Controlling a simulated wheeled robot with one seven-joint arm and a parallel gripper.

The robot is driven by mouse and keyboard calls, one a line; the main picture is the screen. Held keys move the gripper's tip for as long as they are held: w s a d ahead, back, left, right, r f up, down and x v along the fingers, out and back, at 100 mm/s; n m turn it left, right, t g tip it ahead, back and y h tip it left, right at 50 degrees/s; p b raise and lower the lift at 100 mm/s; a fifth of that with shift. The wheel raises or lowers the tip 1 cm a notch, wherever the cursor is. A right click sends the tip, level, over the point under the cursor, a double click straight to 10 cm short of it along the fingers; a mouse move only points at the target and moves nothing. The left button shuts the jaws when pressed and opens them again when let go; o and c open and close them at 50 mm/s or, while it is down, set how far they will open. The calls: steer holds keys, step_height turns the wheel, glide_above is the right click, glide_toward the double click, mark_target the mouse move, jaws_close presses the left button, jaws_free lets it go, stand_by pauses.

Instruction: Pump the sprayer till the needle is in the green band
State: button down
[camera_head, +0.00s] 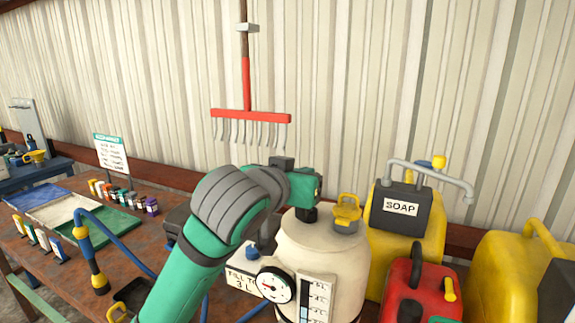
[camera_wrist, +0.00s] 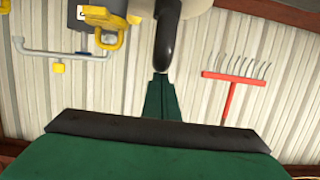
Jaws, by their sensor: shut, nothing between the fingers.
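The sprayer (camera_head: 340,250) is a cream tank with a yellow cap (camera_head: 346,208). Its round white gauge (camera_head: 268,281) faces me at the lower left of the tank; the needle's exact place against the coloured marks is too small to tell. A white level scale (camera_head: 318,291) with blue low down is beside it. My green gripper (camera_wrist: 160,74) is shut and empty, over the tank top. A black, curved part (camera_wrist: 165,40), likely the pump handle, appears just beyond the fingertips in the wrist view. Whether they touch I cannot tell. In the head view my arm hides part of the tank's left side.
A yellow soap jug (camera_head: 405,238) and a red can (camera_head: 424,283) stand close on the right. A card (camera_head: 242,277) is left of the gauge. Trays (camera_head: 88,230) and small boxes cover the left bench. A red rake (camera_head: 250,116) hangs on the wall behind.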

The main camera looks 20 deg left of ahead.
steer(key=shift+d+f, duration=0.1)
steer(key=shift+f, duration=0.3)
step_height(320, 180, up, 5)
steer(key=shift+f, duration=0.2)
steer(key=v, duration=1)
steer(key=shift+r, duration=0.15)
stand_by(1.0)
